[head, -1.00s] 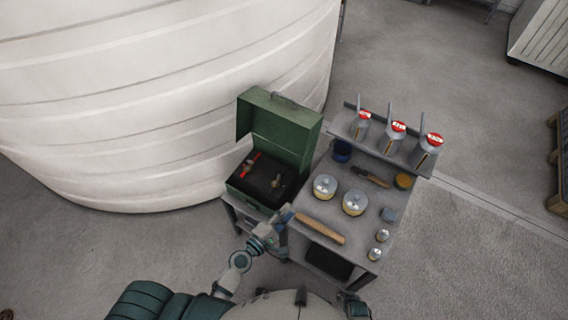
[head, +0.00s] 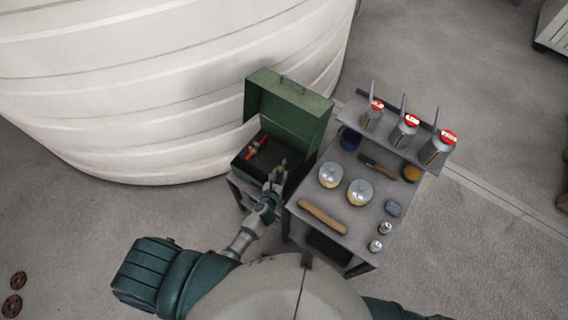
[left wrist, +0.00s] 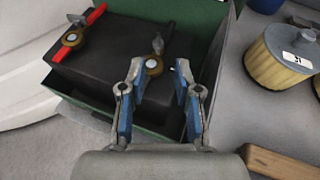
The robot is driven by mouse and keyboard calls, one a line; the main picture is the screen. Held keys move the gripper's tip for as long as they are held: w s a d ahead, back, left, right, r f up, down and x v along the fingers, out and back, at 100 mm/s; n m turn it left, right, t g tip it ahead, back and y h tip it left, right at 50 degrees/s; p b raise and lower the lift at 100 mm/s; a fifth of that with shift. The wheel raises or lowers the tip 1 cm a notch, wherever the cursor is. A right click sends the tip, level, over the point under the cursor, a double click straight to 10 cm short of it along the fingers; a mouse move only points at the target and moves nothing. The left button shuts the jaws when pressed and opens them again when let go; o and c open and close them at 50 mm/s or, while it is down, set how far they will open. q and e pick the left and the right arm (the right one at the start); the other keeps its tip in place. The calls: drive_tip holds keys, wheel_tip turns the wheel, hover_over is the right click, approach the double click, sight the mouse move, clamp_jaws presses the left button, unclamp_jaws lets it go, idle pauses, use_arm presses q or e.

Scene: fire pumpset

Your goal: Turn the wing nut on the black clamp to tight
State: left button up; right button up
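One has a red bar (left wrist: 84,31). The other shows a brass ring with a grey wing nut (left wrist: 157,44); its dark bar blends with the insert, so I take it for the black clamp. My left gripper (left wrist: 161,76) is open over the toolbox's front edge, its fingertips just short of that wing nut and apart from it as far as I can tell. In the head view my left gripper (head: 275,180) partly hides this clamp. My right gripper is out of view.
The grey cart (head: 290,213) right of the toolbox carries tins (head: 359,192), a wooden-handled tool (head: 323,217) and small jars (head: 385,228). Oilcans (head: 440,146) stand on its raised back shelf. A large white tank (head: 150,90) rises behind the toolbox.

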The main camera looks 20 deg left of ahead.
sight(284, 162)
use_arm(q)
drive_tip(key=b+x, duration=0.2)
drive_tip(key=x, duration=0.6)
drive_tip(key=shift+w+a, duration=0.1)
drive_tip(key=shift+a, duration=0.05)
clamp_jaws()
